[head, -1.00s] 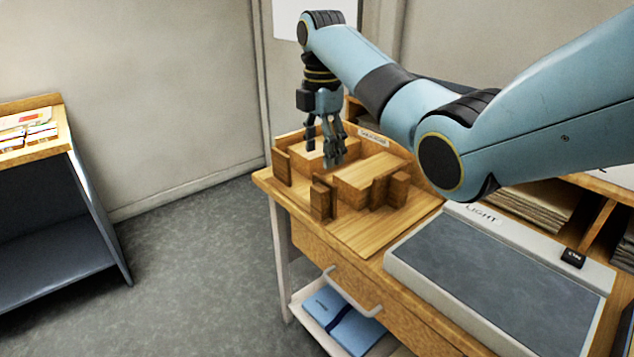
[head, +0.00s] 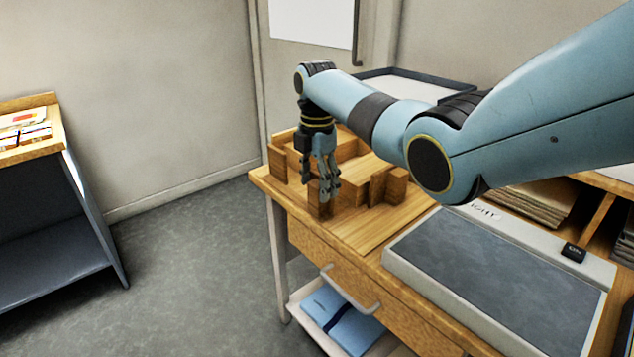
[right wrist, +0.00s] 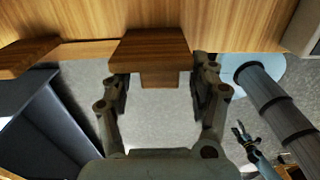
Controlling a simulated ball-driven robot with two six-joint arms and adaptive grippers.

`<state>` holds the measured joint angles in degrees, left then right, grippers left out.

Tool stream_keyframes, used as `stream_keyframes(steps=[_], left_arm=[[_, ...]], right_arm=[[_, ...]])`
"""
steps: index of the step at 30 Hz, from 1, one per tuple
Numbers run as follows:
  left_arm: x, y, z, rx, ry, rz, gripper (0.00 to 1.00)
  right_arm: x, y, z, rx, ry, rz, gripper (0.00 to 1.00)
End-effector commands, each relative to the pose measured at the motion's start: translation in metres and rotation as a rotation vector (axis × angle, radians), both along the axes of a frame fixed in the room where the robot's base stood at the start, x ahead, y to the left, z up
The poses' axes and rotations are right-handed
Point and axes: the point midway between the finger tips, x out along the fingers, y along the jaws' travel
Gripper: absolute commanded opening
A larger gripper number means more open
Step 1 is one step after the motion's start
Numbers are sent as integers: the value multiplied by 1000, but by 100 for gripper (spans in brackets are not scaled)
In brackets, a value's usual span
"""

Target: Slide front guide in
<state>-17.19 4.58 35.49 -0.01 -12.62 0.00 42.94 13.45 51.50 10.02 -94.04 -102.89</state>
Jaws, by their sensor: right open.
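The front guide (head: 318,211) is a small wooden block with a narrower piece on it, at the left front of the wooden jig on the table. My right gripper (head: 325,192) points down over it and partly hides it. In the right wrist view the guide (right wrist: 150,50) lies between the open fingers (right wrist: 160,85), with a gap to at least one finger; contact is unclear. Another wooden block (head: 277,165) stands behind left, and a stepped block (head: 388,188) stands to the right. A small part that looks like my left gripper (right wrist: 248,140) shows in the right wrist view, its jaws unclear.
A grey light pad (head: 490,275) lies right of the jig on the table. A drawer handle (head: 350,290) sticks out in front, above a shelf with a blue folder (head: 342,318). Paper stacks (head: 530,205) fill slots at right. Open floor lies left.

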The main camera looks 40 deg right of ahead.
Motion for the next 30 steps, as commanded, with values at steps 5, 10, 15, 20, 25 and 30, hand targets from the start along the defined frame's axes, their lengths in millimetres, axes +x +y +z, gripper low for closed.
stream_keyframes(steps=[5,10,15,20,25,30], left_arm=[[0,0,0,0,0,0,62],[0,0,0,0,0,0,62],[0,0,0,0,0,0,62],[0,0,0,0,0,0,62],[0,0,-1,0,0,0,62],[-1,0,-5,0,1,0,62]], right_arm=[[0,0,0,0,0,0,56],[0,0,1,0,-2,0,34],[1,0,1,0,-5,0,12],[2,1,2,1,-8,1,0],[3,-6,2,-1,-10,1,0],[4,-35,2,-2,-11,0,0]])
